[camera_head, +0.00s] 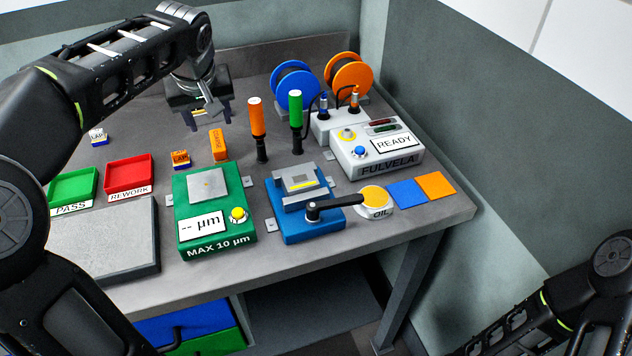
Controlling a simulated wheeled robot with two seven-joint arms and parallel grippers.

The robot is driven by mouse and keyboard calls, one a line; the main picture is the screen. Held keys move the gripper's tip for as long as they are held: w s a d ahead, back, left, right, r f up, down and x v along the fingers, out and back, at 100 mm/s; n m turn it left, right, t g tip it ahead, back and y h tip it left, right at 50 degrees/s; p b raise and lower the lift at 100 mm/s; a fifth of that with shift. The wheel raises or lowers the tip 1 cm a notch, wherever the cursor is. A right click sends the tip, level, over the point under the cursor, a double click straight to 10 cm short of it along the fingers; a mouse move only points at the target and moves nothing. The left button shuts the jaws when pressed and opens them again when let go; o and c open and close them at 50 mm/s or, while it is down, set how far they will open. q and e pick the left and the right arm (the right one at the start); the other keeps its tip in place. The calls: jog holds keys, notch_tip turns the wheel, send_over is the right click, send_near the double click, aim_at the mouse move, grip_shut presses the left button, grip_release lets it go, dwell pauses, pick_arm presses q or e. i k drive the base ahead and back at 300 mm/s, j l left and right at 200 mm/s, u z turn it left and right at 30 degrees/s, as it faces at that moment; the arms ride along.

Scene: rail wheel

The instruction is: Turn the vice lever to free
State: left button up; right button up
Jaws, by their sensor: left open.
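The blue vice (303,227) stands near the front of the bench, right of centre, with pale metal jaws. Its black vice lever (338,202) pivots at the vice's front and points right, its tip reaching over to the round oil pot (374,197). Some small yellow part shows between the jaws. My left gripper (208,117) is open at the back left of the bench, pointing down, well away from the lever. My right arm shows only at the lower right corner, and its gripper is out of view.
A green gauge box (216,240) stands left of the vice. Orange (257,117) and green (296,110) handled tools stand upright behind it. A white FULVELA unit (378,158) is at the back right. Red (131,172) and green (73,187) trays lie left.

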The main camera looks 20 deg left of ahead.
aim_at(313, 207)
jog(key=k+j+z, duration=0.15)
jog(key=z, duration=0.25)
jog(key=k+z, duration=0.2)
jog(key=z, duration=0.2)
jog(key=k+z, duration=0.2)
jog(key=z, duration=0.2)
